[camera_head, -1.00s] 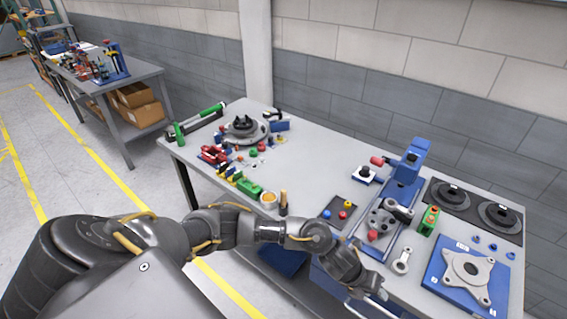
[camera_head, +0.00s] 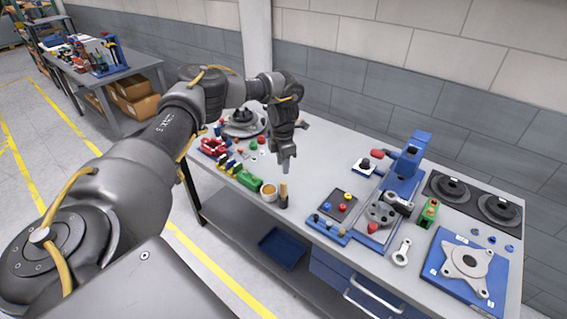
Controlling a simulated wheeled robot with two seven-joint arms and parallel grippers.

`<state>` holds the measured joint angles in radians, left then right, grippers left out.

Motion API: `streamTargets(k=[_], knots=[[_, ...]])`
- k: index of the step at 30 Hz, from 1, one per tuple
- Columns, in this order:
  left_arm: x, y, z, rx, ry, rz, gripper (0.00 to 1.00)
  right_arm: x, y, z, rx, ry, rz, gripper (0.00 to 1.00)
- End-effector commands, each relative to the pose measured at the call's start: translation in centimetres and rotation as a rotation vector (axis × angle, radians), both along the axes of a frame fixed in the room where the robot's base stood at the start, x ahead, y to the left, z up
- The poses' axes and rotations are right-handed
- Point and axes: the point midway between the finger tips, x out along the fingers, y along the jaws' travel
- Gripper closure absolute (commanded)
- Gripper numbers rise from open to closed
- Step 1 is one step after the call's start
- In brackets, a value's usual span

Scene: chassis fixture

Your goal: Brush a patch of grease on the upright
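The upright (camera_head: 409,165) is a blue post on the blue chassis fixture (camera_head: 386,214), toward the right of the bench. A small pot of tan grease (camera_head: 269,193) stands near the front edge of the bench. A brush with a tan wooden handle and dark lower end (camera_head: 283,195) stands upright just right of the pot. My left gripper (camera_head: 287,165) hangs pointing down over the bench, above and behind the brush and apart from it. Its fingers look close together and hold nothing visible; their gap is too small to judge. My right gripper is out of view.
A blue tray with small coloured parts (camera_head: 333,224), a steel connecting rod (camera_head: 401,252) and a blue plate with a grey flange (camera_head: 466,272) lie to the right. Coloured clamps (camera_head: 215,147) lie left. The bench centre (camera_head: 320,165) is mostly clear.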

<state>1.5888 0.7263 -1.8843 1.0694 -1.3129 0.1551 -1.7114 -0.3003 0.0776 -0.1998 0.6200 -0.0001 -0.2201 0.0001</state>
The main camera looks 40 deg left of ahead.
Motion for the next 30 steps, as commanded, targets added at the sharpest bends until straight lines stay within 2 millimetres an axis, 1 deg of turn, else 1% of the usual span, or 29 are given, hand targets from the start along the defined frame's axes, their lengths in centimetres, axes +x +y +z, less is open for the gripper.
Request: streamTargets(k=[5,8,14,21,27,30], knots=[[0.0,-0.1,-0.5,0.000,-0.001,0.000,0.63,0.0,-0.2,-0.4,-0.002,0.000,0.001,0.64],[0.0,-0.1,-1.2,0.000,-0.001,-0.001,0.63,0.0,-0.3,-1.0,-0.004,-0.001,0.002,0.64],[0.0,-0.1,-3.6,0.000,-0.001,-0.001,0.63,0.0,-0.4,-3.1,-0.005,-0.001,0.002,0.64],[0.0,-0.1,-7.2,-0.001,0.000,0.000,0.63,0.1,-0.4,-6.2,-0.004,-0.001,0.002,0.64],[0.0,-0.1,-9.4,0.000,-0.001,0.000,0.63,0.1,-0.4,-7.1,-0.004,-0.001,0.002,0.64],[0.0,-0.1,-10.0,0.000,-0.002,0.000,0.63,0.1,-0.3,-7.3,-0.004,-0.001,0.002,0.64]])
